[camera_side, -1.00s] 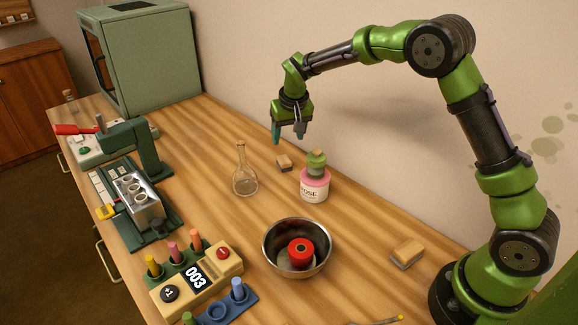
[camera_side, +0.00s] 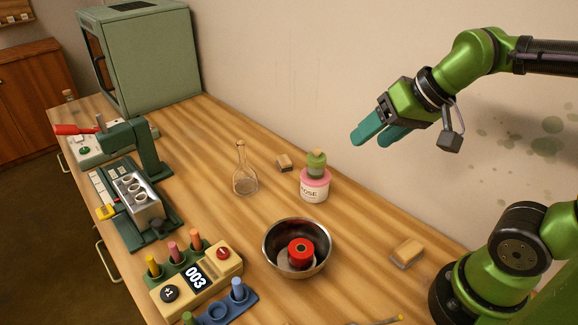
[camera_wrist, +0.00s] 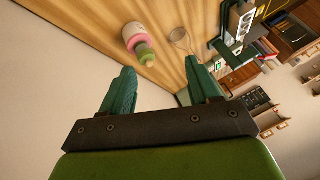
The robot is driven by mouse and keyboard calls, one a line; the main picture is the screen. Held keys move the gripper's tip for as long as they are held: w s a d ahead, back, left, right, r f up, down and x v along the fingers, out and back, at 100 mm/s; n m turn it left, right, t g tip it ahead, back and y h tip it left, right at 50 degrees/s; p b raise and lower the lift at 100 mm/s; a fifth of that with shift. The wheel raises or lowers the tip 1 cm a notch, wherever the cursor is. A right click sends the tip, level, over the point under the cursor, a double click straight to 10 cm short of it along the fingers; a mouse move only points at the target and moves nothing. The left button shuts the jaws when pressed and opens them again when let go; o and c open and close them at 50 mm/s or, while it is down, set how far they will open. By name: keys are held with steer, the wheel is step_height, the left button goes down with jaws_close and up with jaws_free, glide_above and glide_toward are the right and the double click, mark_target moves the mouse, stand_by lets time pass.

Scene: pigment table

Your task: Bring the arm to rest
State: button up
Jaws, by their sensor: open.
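My gripper (camera_side: 374,136) is raised high at the right of the side view, in the air in front of the wall and well above the table. Its two teal fingers are apart with nothing between them. In the wrist view my gripper (camera_wrist: 160,88) also shows open and empty. The arm behind it is folded back toward its base at the right. The wooden table (camera_side: 215,150) lies below and touches no part of the gripper.
A pink-banded jar (camera_side: 314,190) with a green top, a glass flask (camera_side: 244,178) and a steel bowl (camera_side: 272,243) holding a red object (camera_side: 300,250) stand on the table. A counter box (camera_side: 225,268), a press (camera_side: 140,150) and a green cabinet (camera_side: 150,60) stand farther left.

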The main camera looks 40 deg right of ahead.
steer(key=shift+s+a+f, duration=0.15)
steer(key=shift+s+f, duration=0.15)
steer(key=shift+s, duration=0.5)
steer(key=shift+s+a+f, duration=0.1)
steer(key=shift+s+f, duration=0.2)
steer(key=shift+s, duration=0.5)
